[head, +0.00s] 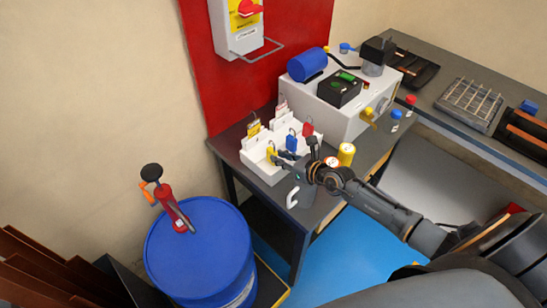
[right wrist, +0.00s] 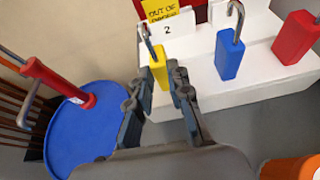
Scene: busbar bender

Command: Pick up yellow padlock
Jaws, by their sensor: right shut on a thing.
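The yellow padlock (head: 270,151) is at the front left of the white padlock rack (head: 262,171), shackle up. In the right wrist view the yellow padlock (right wrist: 158,72) is upright between the two fingertips of my right gripper (right wrist: 161,80), which is shut on it. It is still close against the rack, and I cannot tell whether it is lifted clear. In the head view my right gripper (head: 281,157) reaches in from the right. My left gripper is not in view.
A blue padlock (right wrist: 230,55) and a red padlock (right wrist: 296,38) stand to the right on the rack. A yellow can (head: 346,154) stands near the table edge. A blue drum (head: 200,250) with a red tool (head: 172,207) is at lower left.

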